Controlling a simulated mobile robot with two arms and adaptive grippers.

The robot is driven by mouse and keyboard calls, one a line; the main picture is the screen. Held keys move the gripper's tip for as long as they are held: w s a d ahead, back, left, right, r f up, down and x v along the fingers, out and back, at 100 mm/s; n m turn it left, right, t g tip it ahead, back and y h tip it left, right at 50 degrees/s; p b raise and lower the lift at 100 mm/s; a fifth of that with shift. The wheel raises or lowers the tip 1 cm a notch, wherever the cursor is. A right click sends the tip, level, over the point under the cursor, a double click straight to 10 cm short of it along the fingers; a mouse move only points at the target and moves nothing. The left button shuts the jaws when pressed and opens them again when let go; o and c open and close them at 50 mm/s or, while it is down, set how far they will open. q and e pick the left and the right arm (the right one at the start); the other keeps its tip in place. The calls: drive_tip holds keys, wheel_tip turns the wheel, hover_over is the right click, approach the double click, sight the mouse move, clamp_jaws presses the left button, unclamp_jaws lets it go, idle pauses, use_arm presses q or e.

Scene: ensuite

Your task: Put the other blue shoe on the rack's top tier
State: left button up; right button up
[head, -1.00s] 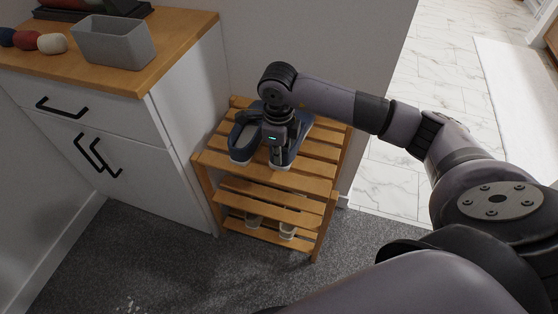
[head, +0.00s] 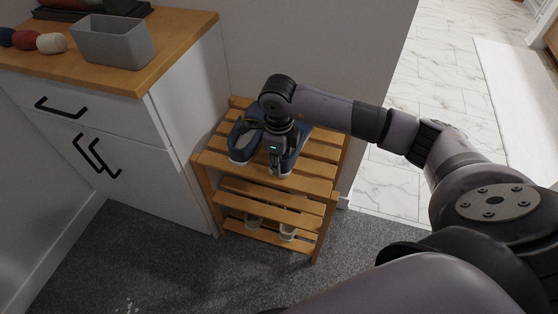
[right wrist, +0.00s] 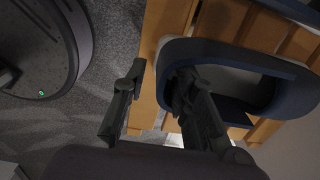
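Two blue shoes with pale soles sit side by side on the top tier of the wooden rack (head: 322,152). The left shoe (head: 240,142) is partly behind my right gripper (head: 275,168). The right shoe (head: 297,140) is under and beside that gripper, its middle hidden by the wrist. In the right wrist view, my right gripper (right wrist: 158,75) has its fingers apart. One finger is over or in the opening of a blue shoe (right wrist: 250,55); the other is outside its end, with a visible gap to it. My left gripper is not in view.
A white cabinet (head: 110,150) with a wooden top stands left of the rack, carrying a grey bin (head: 113,42) and several rolled cloths (head: 51,43). The rack's lower tier holds pale footwear (head: 287,231).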

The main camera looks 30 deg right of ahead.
drive_tip(key=shift+r, duration=0.1)
